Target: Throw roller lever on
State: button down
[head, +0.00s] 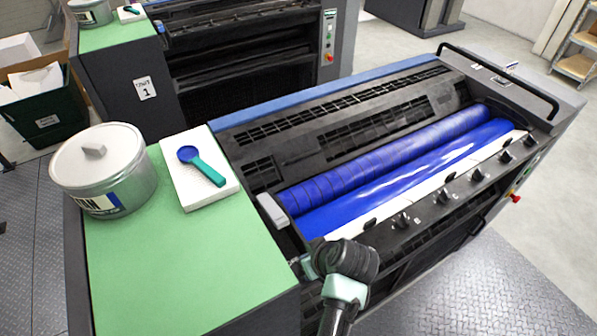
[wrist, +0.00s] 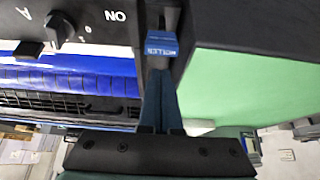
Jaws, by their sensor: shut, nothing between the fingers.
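The roller lever (wrist: 162,44) has a blue end marked "ROLLER", upside down in the wrist view, below a dark slot in the black panel. The word "ON" (wrist: 116,16) is printed on the panel left of the slot. My gripper (wrist: 159,74) is shut and empty, its dark blue fingers pointing at the lever's blue end. The fingertips overlap the lever's lower edge in the picture; I cannot tell whether they touch. In the head view my arm reaches the near left end of the press, and it hides the lever and the fingers.
A row of knobs runs along the press front; one knob (wrist: 58,28) is near the lever. Blue ink rollers (head: 400,165) lie behind them. The green-topped cabinet (head: 170,270) at left bears an ink can (head: 105,175) and a teal scoop (head: 207,168) on a white pad.

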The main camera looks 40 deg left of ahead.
jog(key=shift+s+d+f+y, duration=0.1)
jog(key=shift+d+f+y, duration=0.2)
jog(key=shift+d, duration=0.1)
jog(key=shift+s+d, duration=0.1)
jog(key=shift+d, duration=0.15)
jog(key=shift+s+d+r, duration=0.1)
jog(key=shift+s+d, duration=0.25)
jog(key=shift+d, duration=0.1)
jog(key=shift+s+d+f+b, duration=0.1)
jog(key=shift+d+f+b, duration=0.15)
jog(key=shift+d+b, duration=0.05)
jog(key=shift+d+f, duration=0.1)
jog(key=shift+f, duration=0.05)
jog(key=shift+s, duration=0.1)
